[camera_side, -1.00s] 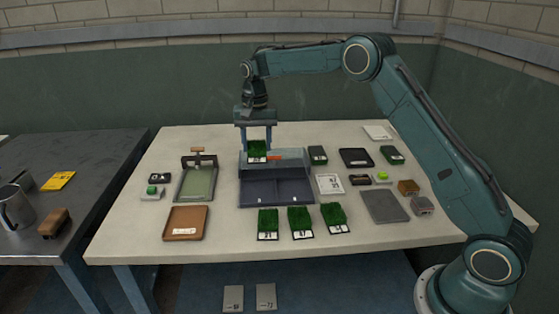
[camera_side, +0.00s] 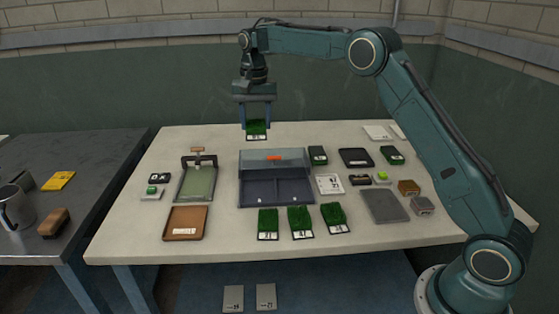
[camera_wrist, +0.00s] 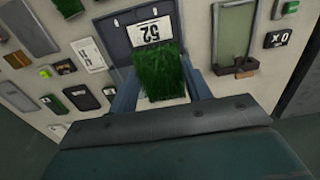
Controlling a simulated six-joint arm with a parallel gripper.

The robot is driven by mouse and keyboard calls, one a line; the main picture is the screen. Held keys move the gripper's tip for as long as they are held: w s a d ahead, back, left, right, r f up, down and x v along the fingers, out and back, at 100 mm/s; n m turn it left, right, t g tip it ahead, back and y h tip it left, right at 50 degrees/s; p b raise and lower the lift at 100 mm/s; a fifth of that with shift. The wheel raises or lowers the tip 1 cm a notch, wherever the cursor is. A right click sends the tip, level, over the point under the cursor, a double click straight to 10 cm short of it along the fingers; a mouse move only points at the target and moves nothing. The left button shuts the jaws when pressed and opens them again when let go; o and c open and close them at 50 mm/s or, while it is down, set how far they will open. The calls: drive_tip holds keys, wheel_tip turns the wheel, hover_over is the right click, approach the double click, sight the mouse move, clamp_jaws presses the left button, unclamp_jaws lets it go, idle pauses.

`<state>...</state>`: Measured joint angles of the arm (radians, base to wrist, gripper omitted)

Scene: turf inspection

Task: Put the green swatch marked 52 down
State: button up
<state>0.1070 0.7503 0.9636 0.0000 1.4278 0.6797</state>
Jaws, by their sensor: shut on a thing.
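The green swatch marked 52 (camera_side: 257,128) is a tuft of grass on a dark base with a white label. My gripper (camera_side: 256,118) is shut on it and holds it in the air above the back of the table. In the wrist view the swatch (camera_wrist: 160,72) hangs between my two fingers, its number 52 readable on the label (camera_wrist: 152,31). Below and in front of it is a dark two-part tray (camera_side: 260,182) with a grey back section and an orange piece; in the wrist view part of this tray (camera_wrist: 113,45) is hidden behind the swatch.
Several other green swatches lie in front of the tray (camera_side: 300,221) and at the right (camera_side: 392,154). A brown tray (camera_side: 185,222) is front left, a green-topped frame with a handle (camera_side: 196,183) left. Bare tabletop shows front right.

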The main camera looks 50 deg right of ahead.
drive_tip(key=shift+a, duration=0.1)
hover_over(227, 225)
wheel_tip(227, 225, down, 20)
drive_tip(key=shift+f, duration=0.2)
idle(1.3)
drive_tip(key=shift+f, duration=0.1)
drive_tip(key=o, duration=0.9)
drive_tip(key=shift+r, duration=6.15)
